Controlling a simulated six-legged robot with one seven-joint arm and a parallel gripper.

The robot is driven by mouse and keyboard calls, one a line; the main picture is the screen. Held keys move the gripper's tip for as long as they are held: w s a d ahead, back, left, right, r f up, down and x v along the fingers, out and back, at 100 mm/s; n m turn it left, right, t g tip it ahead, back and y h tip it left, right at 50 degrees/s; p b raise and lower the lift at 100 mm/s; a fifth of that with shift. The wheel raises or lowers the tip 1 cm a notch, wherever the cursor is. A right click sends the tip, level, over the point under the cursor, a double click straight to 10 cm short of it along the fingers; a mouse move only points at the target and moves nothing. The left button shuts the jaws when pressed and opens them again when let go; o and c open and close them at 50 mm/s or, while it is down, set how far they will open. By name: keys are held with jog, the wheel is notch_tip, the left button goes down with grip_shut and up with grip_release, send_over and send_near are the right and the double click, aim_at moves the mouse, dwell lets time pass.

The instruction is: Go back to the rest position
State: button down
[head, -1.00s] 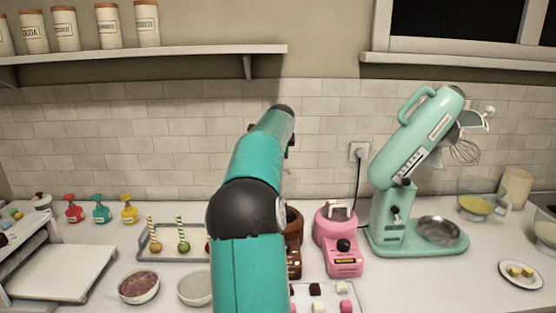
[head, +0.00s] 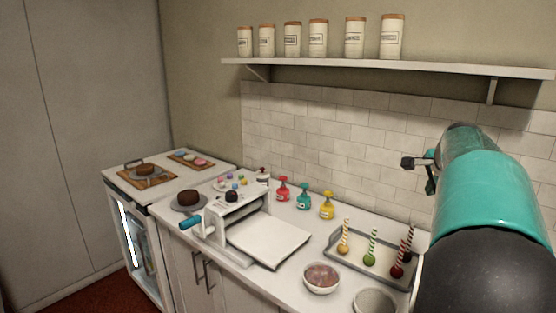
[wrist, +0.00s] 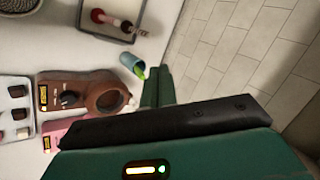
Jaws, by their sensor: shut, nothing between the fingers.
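My arm rises at the right of the head view, with my gripper (head: 408,163) held up in front of the tiled wall, above the counter and away from everything on it. In the wrist view my gripper (wrist: 157,88) shows two green fingers lying together, shut and empty. The wrist view looks down past them at the counter. Part of the gripper's far side is hidden by the arm in the head view.
A grey tray (head: 347,264) of cake pops and a bowl (head: 321,278) stand below my arm. A dough sheeter (head: 232,215) and dark cakes (head: 188,197) are further left. A shelf (head: 380,68) runs above. A brown melting pot (wrist: 85,92) shows in the wrist view.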

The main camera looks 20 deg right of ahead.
jog(key=w+a+f+n+y, duration=0.15)
jog(key=a+n, duration=0.55)
jog(key=a, duration=1.2)
jog(key=s+a+f+n+y, duration=0.1)
jog(key=s+a+f+n, duration=0.3)
jog(key=a, duration=0.5)
jog(key=s+a+f+n+y, duration=0.1)
jog(key=s+a+f+n, duration=0.3)
jog(key=a, duration=0.5)
jog(key=s+a+f+n+y, duration=0.1)
jog(key=s+a+f+n, duration=0.3)
jog(key=s+a+n, duration=0.3)
jog(key=a, duration=0.2)
jog(key=shift+s+a+n+g, duration=0.25)
jog(key=shift+a+n+g, duration=0.05)
